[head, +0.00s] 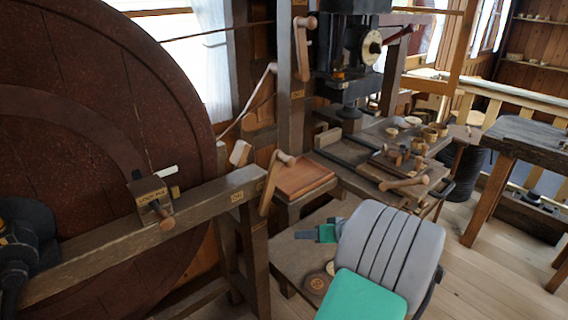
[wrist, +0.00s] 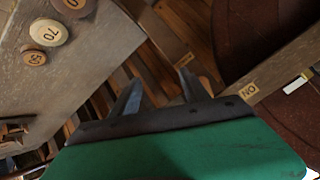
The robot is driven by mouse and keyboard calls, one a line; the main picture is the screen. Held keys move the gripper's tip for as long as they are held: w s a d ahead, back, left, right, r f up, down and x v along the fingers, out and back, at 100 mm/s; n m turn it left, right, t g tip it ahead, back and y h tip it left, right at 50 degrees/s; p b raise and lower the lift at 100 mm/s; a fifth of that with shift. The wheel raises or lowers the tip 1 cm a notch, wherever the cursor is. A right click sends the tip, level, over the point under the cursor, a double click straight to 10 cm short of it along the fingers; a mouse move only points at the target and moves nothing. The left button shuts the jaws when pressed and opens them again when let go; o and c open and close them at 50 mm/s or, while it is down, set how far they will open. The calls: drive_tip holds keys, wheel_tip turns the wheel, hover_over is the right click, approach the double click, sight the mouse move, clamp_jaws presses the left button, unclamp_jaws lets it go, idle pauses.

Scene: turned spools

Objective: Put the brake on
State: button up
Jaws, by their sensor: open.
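A wooden lever (head: 273,182) with a turned peg handle hangs beside the end of the grey beam; I cannot tell for sure that it is the brake. A small tag (head: 237,197) on the beam is too small to read surely; a similar tag shows in the wrist view (wrist: 249,90). A second wooden lever (head: 302,50) is on the post above. My gripper (head: 303,230) is low over the bench, right of the beam's end and apart from the levers. In the wrist view its fingers (wrist: 158,84) are spread with nothing between them.
A large dark red wheel (head: 110,110) fills the left, with a labelled block (head: 152,200) on the beam before it. Numbered wooden discs (wrist: 50,32) lie on the low bench (head: 290,252). A wooden tray (head: 303,178) stands behind. A press and cluttered worktable are further back.

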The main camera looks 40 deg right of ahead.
sight(284, 158)
drive_tip(key=w+r+n+t, duration=0.2)
drive_tip(key=r, duration=0.4)
drive_tip(key=w+d+r+n+t, duration=0.1)
drive_tip(key=w+r+n+t, duration=0.1)
drive_tip(key=r, duration=0.5)
drive_tip(key=w+r+n+t, duration=0.2)
drive_tip(key=r+t, duration=0.1)
drive_tip(key=r, duration=0.3)
drive_tip(key=shift+w+d+r+n+h, duration=0.1)
drive_tip(key=shift+d+r+n+h, duration=0.1)
drive_tip(key=shift+r+n+h, duration=0.15)
drive_tip(key=shift+w+n, duration=0.15)
drive_tip(key=shift+n, duration=0.1)
drive_tip(key=w+p, duration=0.1)
drive_tip(key=w, duration=0.6)
drive_tip(key=shift+w+f+p, duration=0.1)
drive_tip(key=shift+w+p, duration=0.2)
drive_tip(key=shift+p, duration=0.1)
clamp_jaws()
drive_tip(key=shift+s, duration=0.1)
